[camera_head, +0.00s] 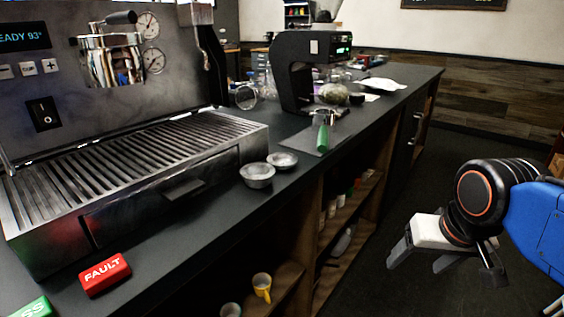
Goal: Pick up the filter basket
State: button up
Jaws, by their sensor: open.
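Two small round metal baskets sit side by side on the dark counter, right of the espresso machine. The nearer basket (257,183) looks deeper, and the farther basket (282,166) looks shallower. I cannot tell which of them is the filter basket. My gripper (418,265) is open and empty. It hangs over the floor at the right, clear of the counter and well apart from both baskets.
The espresso machine (150,160) fills the left. A red FAULT block (105,275) lies on the near counter (190,240). Open shelves (345,215) hold cups below.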

jog(key=w+a+r+m+g, duration=0.1)
jog(key=w+a+r+m, duration=0.15)
jog(key=r, duration=0.25)
jog(key=w+a+r+m, duration=0.2)
jog(key=w+r, duration=0.2)
jog(key=r, duration=0.1)
notch_tip(320, 180, up, 23)
jog(key=m+g, duration=0.3)
jog(key=m, duration=1.2)
send_over(282, 162)
jog(key=s, duration=0.1)
jog(key=shift+n, duration=0.25)
jog(key=f, duration=1.2)
jog(key=shift+s+d, duration=0.2)
jog(key=shift+w+a+f, duration=0.1)
jog(key=shift+w+f, duration=0.15)
jog(key=shift+f, duration=1.2)
jog(key=shift+w+f, duration=0.2)
jog(key=shift+f, duration=1.2)
jog(key=c, duration=0.9)
